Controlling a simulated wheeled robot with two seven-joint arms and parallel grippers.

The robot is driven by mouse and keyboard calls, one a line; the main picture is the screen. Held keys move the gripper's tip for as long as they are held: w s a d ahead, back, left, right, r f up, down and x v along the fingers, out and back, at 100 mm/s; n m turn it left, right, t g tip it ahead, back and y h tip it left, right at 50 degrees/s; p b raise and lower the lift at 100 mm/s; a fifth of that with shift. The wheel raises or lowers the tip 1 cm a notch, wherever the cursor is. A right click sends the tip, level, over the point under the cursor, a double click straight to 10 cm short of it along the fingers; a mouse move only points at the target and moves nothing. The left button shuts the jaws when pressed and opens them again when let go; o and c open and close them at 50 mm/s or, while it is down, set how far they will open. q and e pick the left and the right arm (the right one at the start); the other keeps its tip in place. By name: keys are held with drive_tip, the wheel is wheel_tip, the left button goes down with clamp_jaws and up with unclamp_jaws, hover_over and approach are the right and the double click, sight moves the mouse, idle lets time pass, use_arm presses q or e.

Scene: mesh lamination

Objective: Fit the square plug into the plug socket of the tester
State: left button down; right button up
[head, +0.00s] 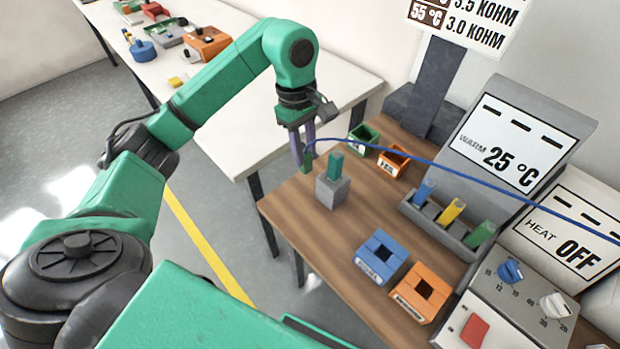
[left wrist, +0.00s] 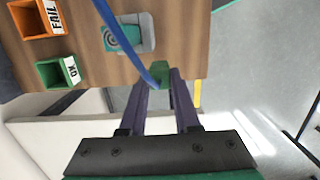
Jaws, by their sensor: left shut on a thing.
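My left gripper (head: 304,160) is shut on a small green plug (head: 308,166) at the end of a blue cable (head: 440,168). It holds the plug above the back left edge of the wooden table. In the left wrist view the plug (left wrist: 161,73) sits between the fingertips. Just right of it in the head view is a grey block (head: 332,194) with an upright teal piece (head: 336,166). The grey block (left wrist: 145,32) also shows in the left wrist view. I cannot tell which part is the tester's plug socket. My right gripper is out of view.
Green (head: 363,139) and orange (head: 393,162) bins stand behind. Blue (head: 370,268) and orange (head: 410,303) blocks with square holes stand in front. A grey rack (head: 425,222) holds coloured blocks before the 25 °C display (head: 505,160). The cable crosses above the table.

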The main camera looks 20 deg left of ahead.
sight(307, 166)
use_arm(q)
drive_tip(key=f, duration=0.2)
drive_tip(key=w+f, duration=0.1)
drive_tip(key=f, duration=0.1)
drive_tip(key=shift+f+p, duration=0.25)
drive_tip(key=shift+p, duration=0.15)
wheel_tip(307, 166, down, 2)
drive_tip(key=shift+w+f, duration=0.1)
drive_tip(key=f, duration=0.1)
drive_tip(key=f+p, duration=0.1)
drive_tip(key=shift+s+f, duration=0.2)
drive_tip(key=shift+f, duration=0.1)
drive_tip(key=shift+w+f, duration=0.15)
drive_tip(key=shift+f, duration=0.3)
drive_tip(key=c, duration=0.6)
unclamp_jaws()
drive_tip(key=shift+r, duration=0.1)
drive_tip(key=shift+c, duration=0.2)
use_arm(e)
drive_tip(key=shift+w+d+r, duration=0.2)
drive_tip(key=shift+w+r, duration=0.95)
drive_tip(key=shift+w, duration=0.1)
